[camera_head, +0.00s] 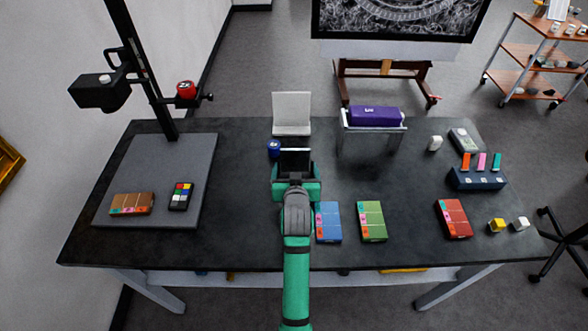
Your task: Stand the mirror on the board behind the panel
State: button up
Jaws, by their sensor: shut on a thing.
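My gripper (295,170) is over the middle of the black table, shut on a dark upright rectangle with a pale top edge, which looks like the mirror (295,160). The gripper hides its lower part, and I cannot tell whether it touches the table. The grey board (160,155) lies on the table's left part, well left of my gripper. A brown panel with orange patches (131,203), likely the panel, lies flat near the board's front left. The board behind it is bare.
A black post (150,85) with a camera (100,91) rises from the board's back. A colour chart (181,196) lies right of the panel. A blue jar (273,148) and white angled stand (291,113) are near my gripper. A purple roll (376,115) rests on a rack.

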jog(key=o, duration=1.5)
jog(key=shift+f, duration=0.15)
jog(key=shift+c, duration=0.2)
